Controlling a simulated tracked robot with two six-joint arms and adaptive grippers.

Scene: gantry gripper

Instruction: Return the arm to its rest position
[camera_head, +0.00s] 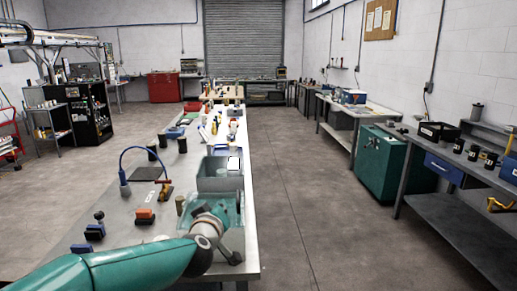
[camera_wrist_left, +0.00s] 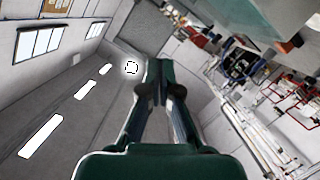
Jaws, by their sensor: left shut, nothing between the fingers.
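My left arm (camera_head: 125,266), green with a dark and grey wrist joint, reaches in from the bottom left in the head view. Its wrist is over the near end of the long workbench (camera_head: 130,215). The fingers are hard to make out there. In the left wrist view my left gripper (camera_wrist_left: 158,66) is shut and empty, its dark green fingers close together at the tips. That view is tilted, with ceiling lights on the left and the workshop on the right. My right gripper is not in view.
A grey bin (camera_head: 220,184) stands on the bench beyond my wrist. A green cabinet (camera_head: 382,165) and a side bench (camera_head: 450,215) stand right. The floor between (camera_head: 300,190) is clear.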

